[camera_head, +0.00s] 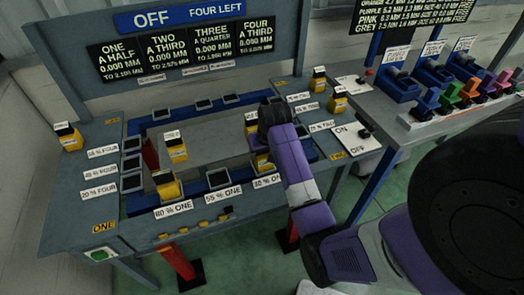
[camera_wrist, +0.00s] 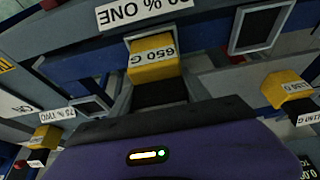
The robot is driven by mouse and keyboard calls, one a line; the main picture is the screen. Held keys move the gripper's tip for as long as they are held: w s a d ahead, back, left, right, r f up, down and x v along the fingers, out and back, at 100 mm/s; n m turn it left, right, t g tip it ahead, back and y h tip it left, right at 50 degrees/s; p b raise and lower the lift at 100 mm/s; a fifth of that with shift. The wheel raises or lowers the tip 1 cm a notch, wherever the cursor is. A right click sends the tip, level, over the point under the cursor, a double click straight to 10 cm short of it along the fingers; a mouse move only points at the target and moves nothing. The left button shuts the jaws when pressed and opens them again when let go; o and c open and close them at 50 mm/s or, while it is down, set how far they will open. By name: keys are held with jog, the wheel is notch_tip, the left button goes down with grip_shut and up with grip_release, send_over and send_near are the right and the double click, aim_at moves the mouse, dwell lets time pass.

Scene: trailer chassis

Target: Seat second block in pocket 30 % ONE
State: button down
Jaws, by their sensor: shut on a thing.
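My gripper (camera_wrist: 160,84) is shut on a yellow block with a dark top and a "650 G" label (camera_wrist: 155,57). In the head view part of a yellow block (camera_head: 262,163) shows beside my purple arm, just behind a label (camera_head: 267,181) ending in "% ONE". In the wrist view the matching label (camera_wrist: 143,10) is upside down and close to the held block. The pocket under the block is hidden, so I cannot tell how deep it sits. Another yellow block (camera_head: 167,185) stands at the "80 % ONE" pocket. The "55 % ONE" pocket (camera_head: 217,179) looks empty.
Other yellow blocks stand around the frame, including one at the centre (camera_head: 176,149) and one at the far left (camera_head: 68,138). A sign board (camera_head: 180,45) reading "OFF, FOUR LEFT" stands behind. A side table (camera_head: 435,110) with coloured holders is at the right.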

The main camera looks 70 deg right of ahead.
aim_at(265, 156)
jog(key=shift+f, duration=0.3)
jog(key=c, duration=0.7)
grip_release()
jog(key=shift+o, duration=1.3)
jog(key=shift+f, duration=0.1)
jog(key=shift+b+v, duration=0.55)
jog(key=shift+v, duration=3.45)
